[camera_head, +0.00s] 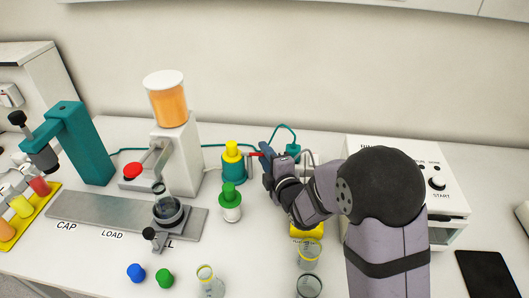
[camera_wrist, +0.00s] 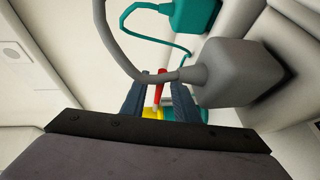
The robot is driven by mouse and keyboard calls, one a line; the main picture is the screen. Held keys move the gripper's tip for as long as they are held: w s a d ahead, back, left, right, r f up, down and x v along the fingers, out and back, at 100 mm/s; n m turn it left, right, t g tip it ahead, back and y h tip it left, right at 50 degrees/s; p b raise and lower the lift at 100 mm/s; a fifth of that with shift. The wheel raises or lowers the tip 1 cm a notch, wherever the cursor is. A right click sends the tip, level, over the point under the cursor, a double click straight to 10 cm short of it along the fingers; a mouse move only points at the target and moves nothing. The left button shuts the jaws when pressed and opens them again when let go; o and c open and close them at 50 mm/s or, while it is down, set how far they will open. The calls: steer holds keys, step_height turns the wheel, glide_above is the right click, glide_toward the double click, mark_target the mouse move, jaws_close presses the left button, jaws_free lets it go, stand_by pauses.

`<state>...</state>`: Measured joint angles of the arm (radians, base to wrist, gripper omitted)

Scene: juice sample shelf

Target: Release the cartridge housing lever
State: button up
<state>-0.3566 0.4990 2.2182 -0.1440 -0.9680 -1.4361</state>
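The cartridge housing (camera_head: 233,165) is a teal cylinder with a yellow cap, standing mid-table in the head view. Its red lever (camera_head: 254,155) sticks out to the right toward my gripper (camera_head: 265,160). In the wrist view the red lever (camera_wrist: 160,88) shows between the two dark fingers of my gripper (camera_wrist: 160,98). The fingers stand apart with gaps beside the lever, so the gripper looks open. Part of the yellow cap (camera_wrist: 152,113) and teal body (camera_wrist: 185,105) show behind the fingers; the rest is hidden.
A grey fitting (camera_wrist: 240,75) with a thick grey hose passes close to the fingers. A teal block (camera_wrist: 192,15) with a thin cable lies beyond. A green-capped bottle (camera_head: 230,204) stands in front of the housing. A white machine (camera_head: 440,205) is at right, a dispenser (camera_head: 178,150) at left.

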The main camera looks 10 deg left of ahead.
steer(key=shift+w+a+f, duration=0.1)
steer(key=shift+w+a, duration=0.05)
steer(key=shift+w, duration=0.15)
steer(key=shift+c, duration=0.4)
jaws_close()
stand_by(1.0)
